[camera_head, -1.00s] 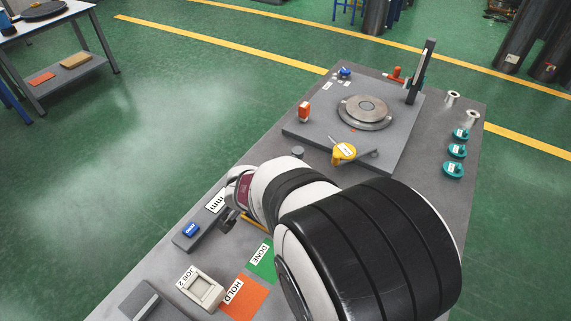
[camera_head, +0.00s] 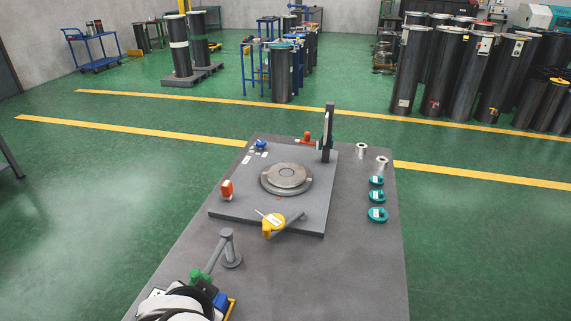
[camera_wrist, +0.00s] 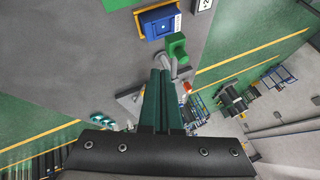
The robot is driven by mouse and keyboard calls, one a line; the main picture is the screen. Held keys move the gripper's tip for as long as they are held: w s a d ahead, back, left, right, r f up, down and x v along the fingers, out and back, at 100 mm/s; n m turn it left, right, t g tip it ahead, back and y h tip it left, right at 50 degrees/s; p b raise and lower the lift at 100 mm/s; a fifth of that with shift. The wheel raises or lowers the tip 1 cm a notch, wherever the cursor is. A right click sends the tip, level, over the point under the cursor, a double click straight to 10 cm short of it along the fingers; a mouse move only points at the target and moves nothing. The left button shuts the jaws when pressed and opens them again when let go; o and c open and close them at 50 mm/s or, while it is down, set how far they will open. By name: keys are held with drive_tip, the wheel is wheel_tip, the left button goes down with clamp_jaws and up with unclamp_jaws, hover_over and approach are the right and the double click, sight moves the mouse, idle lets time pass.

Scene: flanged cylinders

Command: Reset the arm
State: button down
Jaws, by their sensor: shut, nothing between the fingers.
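My arm (camera_head: 180,306) shows only in part at the bottom left of the head view, low over the near end of the grey table (camera_head: 330,285). My gripper's tips do not show clearly there. In the wrist view my gripper (camera_wrist: 160,75) has its two dark green fingers together, with nothing visible between them. The fingers overlap part of the grey plate and the table behind them.
A grey post (camera_head: 228,245) with a sloping bar stands near my arm, beside a green block (camera_head: 199,274) and a blue block (camera_head: 221,301). A grey plate (camera_head: 222,209) carries a round flange (camera_head: 286,178), a yellow-handled part (camera_head: 271,223) and an upright (camera_head: 327,135). Teal discs (camera_head: 377,214) line the right side.

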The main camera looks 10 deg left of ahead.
drive_tip(key=shift+s+d+r, duration=0.2)
drive_tip(key=shift+s+r, duration=0.1)
drive_tip(key=shift+r, duration=0.15)
drive_tip(key=w+d+r+y, duration=0.4)
drive_tip(key=w+r+y, duration=0.1)
drive_tip(key=r, duration=0.3)
drive_tip(key=s+d+f+m+g+h, duration=0.1)
drive_tip(key=s+d+f+g+h, duration=0.2)
drive_tip(key=s+d, duration=0.5)
drive_tip(key=s+d+f+m+g+h, duration=0.1)
drive_tip(key=s+d+f+g+h, duration=0.2)
drive_tip(key=s+d, duration=0.6)
drive_tip(key=d+f, duration=0.2)
drive_tip(key=d, duration=0.5)
drive_tip(key=shift+f+g+h, duration=0.2)
drive_tip(key=shift+g+h, duration=0.1)
drive_tip(key=shift+g, duration=0.1)
